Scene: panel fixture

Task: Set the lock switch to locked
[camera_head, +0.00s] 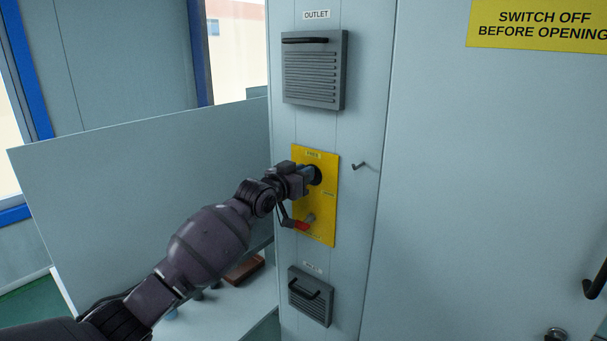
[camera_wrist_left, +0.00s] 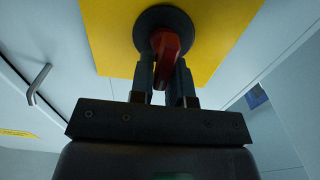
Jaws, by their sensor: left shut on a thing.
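The lock switch is on a yellow plate (camera_head: 326,205) on the narrow grey-blue panel face. Its round black base (camera_head: 317,174) is partly hidden behind my left gripper (camera_head: 308,173). In the left wrist view, the red switch handle (camera_wrist_left: 166,44) stands out from the round black base (camera_wrist_left: 168,17). My left gripper (camera_wrist_left: 165,80) is shut on this red handle, one finger on each side. The small labels around the switch are too small to read. My right gripper is not in view.
A red-tipped part (camera_head: 301,225) sits low on the yellow plate, below my gripper. A vent marked OUTLET (camera_head: 314,72) is above and a smaller vent (camera_head: 310,296) with a black handle is below. A small hook (camera_head: 360,166) sticks out right of the plate.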

